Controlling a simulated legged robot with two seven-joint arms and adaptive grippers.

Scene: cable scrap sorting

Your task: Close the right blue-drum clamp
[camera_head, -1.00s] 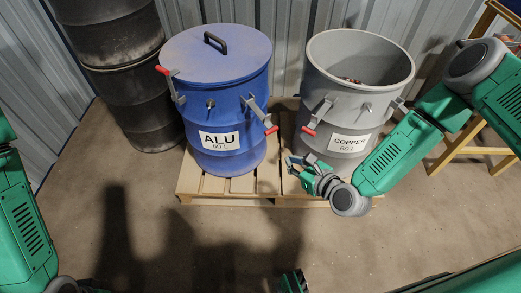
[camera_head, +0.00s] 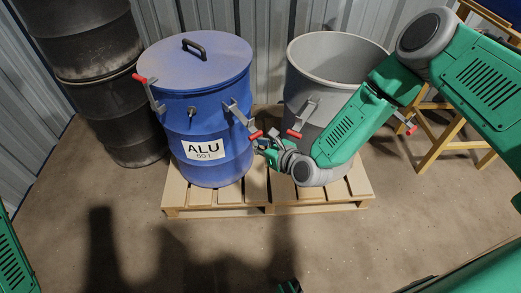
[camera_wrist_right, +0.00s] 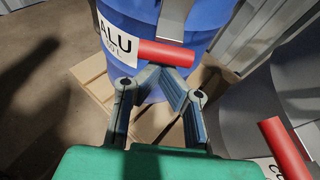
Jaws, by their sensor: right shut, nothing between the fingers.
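The blue drum (camera_head: 212,130) marked ALU stands upright with its lid (camera_head: 190,57) on. Its right clamp (camera_head: 238,115) is a grey lever slanting down and outward, with a red handle (camera_head: 256,135) at its low end. My right gripper (camera_head: 262,147) is just below that handle, by the drum's right side. In the right wrist view the red handle (camera_wrist_right: 165,54) crosses just beyond the shut, empty fingertips (camera_wrist_right: 161,76). I cannot tell whether they touch. The clamp's lever (camera_wrist_right: 175,20) rises behind the handle.
The left clamp's red handle (camera_head: 139,77) sits high near the lid. An open grey drum (camera_head: 305,75) stands to the right, partly hidden by my right arm. Both drums share a wooden pallet (camera_head: 230,211). Black drums (camera_head: 115,120) stand left. The front floor is clear.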

